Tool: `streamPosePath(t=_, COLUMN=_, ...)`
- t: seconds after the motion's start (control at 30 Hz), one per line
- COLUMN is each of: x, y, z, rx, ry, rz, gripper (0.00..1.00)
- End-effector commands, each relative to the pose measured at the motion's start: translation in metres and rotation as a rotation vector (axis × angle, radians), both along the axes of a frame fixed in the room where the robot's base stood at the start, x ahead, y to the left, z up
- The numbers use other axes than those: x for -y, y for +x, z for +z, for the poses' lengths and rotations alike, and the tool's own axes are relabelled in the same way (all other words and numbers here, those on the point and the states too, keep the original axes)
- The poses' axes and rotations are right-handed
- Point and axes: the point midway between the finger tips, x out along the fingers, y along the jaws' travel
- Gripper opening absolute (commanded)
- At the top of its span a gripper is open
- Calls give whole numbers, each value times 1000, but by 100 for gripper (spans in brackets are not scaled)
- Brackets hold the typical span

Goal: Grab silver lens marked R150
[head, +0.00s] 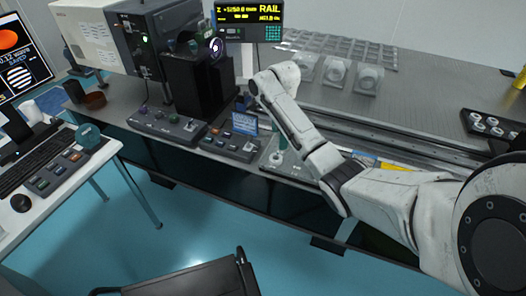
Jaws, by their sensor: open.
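My arm reaches in from the lower right over the bench, and its white wrist end is near the middle of the head view. I cannot make out my gripper's fingers; a small dark shape lies just below the wrist end. A black tray (466,116) at the right edge holds several round silver pieces (492,121) that look like lenses. Three clear blocks with round parts, the middle one (335,72) among them, stand on the bench behind my arm. No marking is readable, so I cannot tell which piece is R150.
The grey optical table (420,80) has open room at the back right. A long rail (395,135) runs behind my forearm. Black instruments (195,80), control boxes (168,122) and a small blue sign (245,123) stand left of my wrist. A dark chair (190,280) is in front.

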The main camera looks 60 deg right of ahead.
Motion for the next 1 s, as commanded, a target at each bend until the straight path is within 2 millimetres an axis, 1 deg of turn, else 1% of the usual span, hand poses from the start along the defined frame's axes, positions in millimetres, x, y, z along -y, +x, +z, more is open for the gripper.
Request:
streamPosePath(t=0.07, x=3, y=-2, z=1, rx=-4, ry=0, rz=-13, gripper=82)
streamPosePath(t=0.13, x=4, y=-3, z=-4, rx=-6, ry=0, rz=-17, gripper=82)
streamPosePath(t=0.4, x=4, y=-3, z=-42, rx=-6, ry=-1, rz=-17, gripper=82)
streamPosePath(t=0.5, x=4, y=-2, z=-51, rx=-4, ry=-1, rz=-16, gripper=82)
streamPosePath(t=0.67, x=3, y=-2, z=-59, rx=-4, ry=-1, rz=-14, gripper=82)
streamPosePath(t=0.87, x=1, y=-1, z=-85, rx=-7, ry=-2, rz=-16, gripper=82)
streamPosePath(t=0.9, x=1, y=-1, z=-92, rx=-7, ry=-1, rz=-14, gripper=82)
streamPosePath(t=1.0, x=1, y=0, z=-101, rx=-5, ry=-2, rz=-14, gripper=82)
